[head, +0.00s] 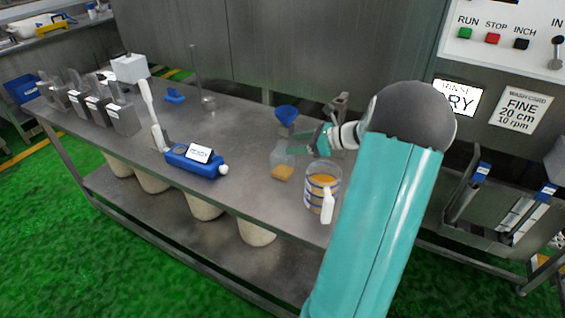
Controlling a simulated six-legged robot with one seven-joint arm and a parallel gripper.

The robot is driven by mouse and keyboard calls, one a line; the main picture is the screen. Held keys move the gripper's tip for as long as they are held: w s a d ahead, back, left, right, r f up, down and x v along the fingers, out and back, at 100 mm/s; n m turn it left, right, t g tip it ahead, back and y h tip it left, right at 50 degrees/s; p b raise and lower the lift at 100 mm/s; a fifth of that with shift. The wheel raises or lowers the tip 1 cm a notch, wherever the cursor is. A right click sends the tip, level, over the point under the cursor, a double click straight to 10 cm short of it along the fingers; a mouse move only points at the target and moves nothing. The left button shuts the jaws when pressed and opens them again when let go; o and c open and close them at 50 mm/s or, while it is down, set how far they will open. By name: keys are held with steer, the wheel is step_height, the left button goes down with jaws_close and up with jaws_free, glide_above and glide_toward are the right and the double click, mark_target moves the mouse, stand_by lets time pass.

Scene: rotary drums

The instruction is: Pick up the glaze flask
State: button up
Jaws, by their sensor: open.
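A clear flask (283,172) with a narrow top and orange contents at its base stands upright on the steel bench; I take it to be the glaze flask. My gripper (300,144) is open, with its teal fingers pointing left at about the height of the flask's upper part. The fingers overlap the flask's upper right side in the picture. I cannot tell whether they touch it or are around its neck. My arm hides the bench to the right.
A clear jug (322,182) with orange contents and a white handle stands just in front of my gripper. A blue funnel (287,115) is behind the flask. A blue device (192,164) with a label lies to the left. The bench between is clear.

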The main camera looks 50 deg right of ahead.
mark_target(282, 142)
steer(key=x, duration=0.5)
steer(key=shift+w+d+f, duration=0.1)
steer(key=shift+w+f, duration=0.15)
steer(key=shift+w, duration=0.15)
steer(key=shift+c, duration=0.5)
jaws_close()
